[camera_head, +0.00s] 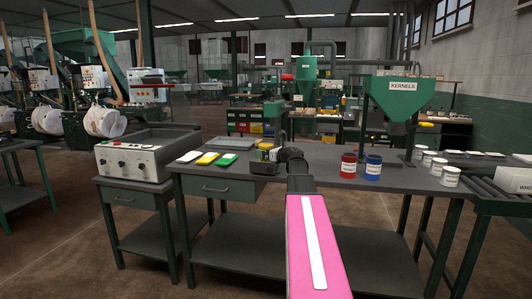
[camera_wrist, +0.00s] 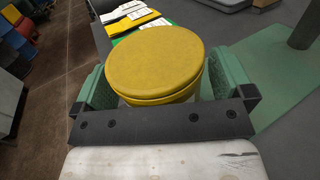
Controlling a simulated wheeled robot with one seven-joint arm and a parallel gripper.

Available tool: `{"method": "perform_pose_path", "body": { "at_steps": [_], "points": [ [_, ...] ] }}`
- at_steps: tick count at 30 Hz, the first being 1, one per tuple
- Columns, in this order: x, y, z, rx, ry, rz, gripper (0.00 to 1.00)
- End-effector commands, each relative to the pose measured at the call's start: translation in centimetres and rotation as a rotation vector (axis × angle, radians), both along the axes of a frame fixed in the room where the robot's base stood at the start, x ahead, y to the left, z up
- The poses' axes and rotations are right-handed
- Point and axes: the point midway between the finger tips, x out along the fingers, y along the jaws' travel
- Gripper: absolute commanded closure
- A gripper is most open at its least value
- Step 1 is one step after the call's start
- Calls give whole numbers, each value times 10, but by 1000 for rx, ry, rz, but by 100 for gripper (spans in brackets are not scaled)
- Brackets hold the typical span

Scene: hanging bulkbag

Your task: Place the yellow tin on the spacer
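The yellow tin (camera_wrist: 155,62) fills the middle of the wrist view, with its round yellow lid facing the camera and a pale strip of its side showing below. My gripper (camera_wrist: 160,85) has one green finger on each side of it, close against its sides. In the head view the tin (camera_head: 273,154) is small and partly hidden by my gripper (camera_head: 266,163) at the bench's back middle. Whether it touches a surface underneath is hidden. I cannot make out the spacer for certain in either view.
The grey bench (camera_head: 318,176) carries white, yellow and green packs at left, and a red tin (camera_head: 348,165) and blue tin (camera_head: 373,167) at right. Several white tins stand farther right. A green stand (camera_wrist: 285,65) with a post is close beside my gripper. The KERNELS hopper (camera_head: 403,96) rises behind.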

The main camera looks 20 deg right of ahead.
Motion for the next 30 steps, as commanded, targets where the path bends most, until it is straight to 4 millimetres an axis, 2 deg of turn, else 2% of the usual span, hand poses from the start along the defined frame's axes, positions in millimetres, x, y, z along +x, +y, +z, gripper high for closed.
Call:
{"method": "perform_pose_path", "body": {
  "at_steps": [8,11,24,30],
  "points": [
    [0,0,2,0,0,0,1],
    [-8,-3,2,0,0,-1,1],
    [-80,-43,2,0,0,-2,1],
    [-100,-54,2,0,0,-1,1]
  ]
}}
